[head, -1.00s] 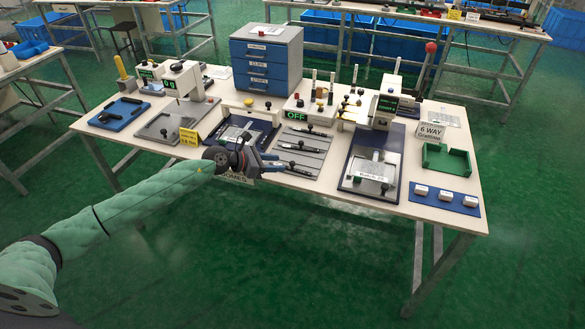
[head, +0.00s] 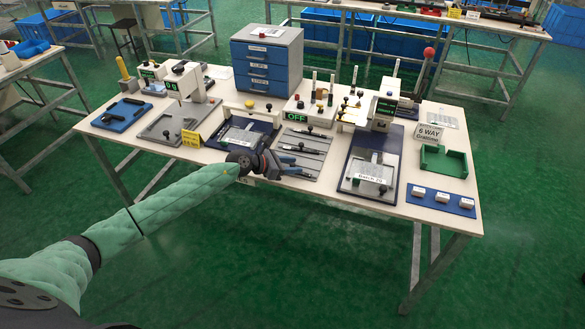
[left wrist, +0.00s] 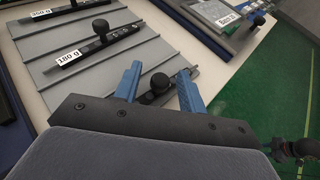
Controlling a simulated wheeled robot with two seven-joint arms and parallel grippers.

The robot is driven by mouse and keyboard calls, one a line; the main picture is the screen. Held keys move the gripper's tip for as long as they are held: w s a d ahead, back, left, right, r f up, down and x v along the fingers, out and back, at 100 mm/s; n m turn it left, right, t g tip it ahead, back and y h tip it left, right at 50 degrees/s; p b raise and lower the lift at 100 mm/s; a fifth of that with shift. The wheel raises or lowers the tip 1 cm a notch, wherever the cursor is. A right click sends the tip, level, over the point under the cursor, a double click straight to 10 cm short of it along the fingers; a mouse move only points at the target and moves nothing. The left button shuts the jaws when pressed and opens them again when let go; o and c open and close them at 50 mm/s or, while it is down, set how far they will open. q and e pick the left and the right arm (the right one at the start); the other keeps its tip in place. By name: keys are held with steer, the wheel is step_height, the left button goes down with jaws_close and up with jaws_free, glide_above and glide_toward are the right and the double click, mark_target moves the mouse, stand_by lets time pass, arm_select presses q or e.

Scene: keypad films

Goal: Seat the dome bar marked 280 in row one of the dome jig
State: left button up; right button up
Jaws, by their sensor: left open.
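A grey ridged rack (head: 318,147) holds several dark bars with black knobs. In the left wrist view, one bar's label (left wrist: 68,58) reads 180 g and a farther label (left wrist: 40,14) seems to read 350 g. The nearest bar's round black knob (left wrist: 159,83) shows between the fingertips of my left gripper (left wrist: 157,80); its label is hidden. My left gripper, also in the head view (head: 292,168), is open over the rack's near edge, holding nothing. I cannot tell for certain which fixture is the dome jig, nor see a 280 mark.
A navy fixture (head: 262,128) stands left of the rack and another navy fixture with a metal plate (head: 351,181) stands right. A blue drawer cabinet (head: 292,60) is behind. A green tray (head: 428,165) and a blue mat with white blocks (head: 463,204) are at right.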

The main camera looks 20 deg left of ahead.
arm_select(q)
steer(key=shift+w+d+f, duration=0.1)
steer(key=shift+w+d, duration=0.1)
jaws_close()
